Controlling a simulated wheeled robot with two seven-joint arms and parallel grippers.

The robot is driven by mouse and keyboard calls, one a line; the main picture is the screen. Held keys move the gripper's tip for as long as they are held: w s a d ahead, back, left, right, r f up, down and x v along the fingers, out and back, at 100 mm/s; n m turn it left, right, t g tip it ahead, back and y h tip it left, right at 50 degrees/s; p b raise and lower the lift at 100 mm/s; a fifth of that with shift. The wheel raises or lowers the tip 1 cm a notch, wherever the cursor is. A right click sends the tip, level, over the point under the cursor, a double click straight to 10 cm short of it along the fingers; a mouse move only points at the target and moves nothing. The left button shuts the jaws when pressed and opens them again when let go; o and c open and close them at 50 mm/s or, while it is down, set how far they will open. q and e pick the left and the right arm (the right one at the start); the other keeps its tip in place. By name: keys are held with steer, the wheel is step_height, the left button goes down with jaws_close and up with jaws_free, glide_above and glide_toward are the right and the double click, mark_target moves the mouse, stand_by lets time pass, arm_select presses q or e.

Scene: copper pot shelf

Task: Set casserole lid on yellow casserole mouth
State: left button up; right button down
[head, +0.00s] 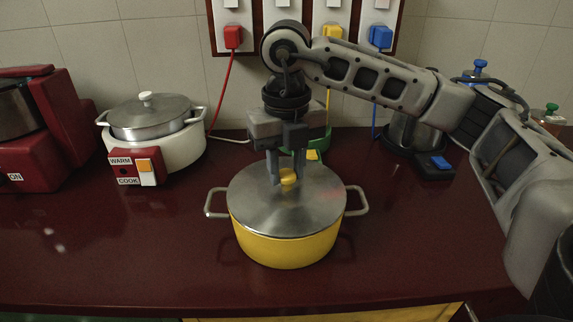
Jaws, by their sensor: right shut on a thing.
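The yellow casserole (284,250) stands upright on the dark red counter, with a metal loop handle on each side. The round steel casserole lid (252,207) with a yellow knob lies over the casserole mouth and looks level. I cannot tell from this view whether its rim is fully seated all round. My right gripper (288,180) points straight down over the middle of the lid and is shut on its yellow knob. My left gripper is not in view.
A white cooker with a lid (160,137) and a red appliance (45,130) stand at left. A dark appliance with a blue switch (434,164) stands behind right. Coloured plugs (233,37) hang on the wall. The counter's front left (110,250) is clear.

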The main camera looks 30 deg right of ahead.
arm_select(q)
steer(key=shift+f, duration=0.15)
arm_select(e)
steer(key=shift+f, duration=0.15)
steer(key=c, duration=1)
jaws_free()
arm_select(q)
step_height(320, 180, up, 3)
steer(key=p, duration=0.3)
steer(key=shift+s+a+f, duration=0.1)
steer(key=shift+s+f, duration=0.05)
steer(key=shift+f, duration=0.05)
arm_select(e)
step_height(320, 180, up, 16)
steer(key=shift+f, duration=0.1)
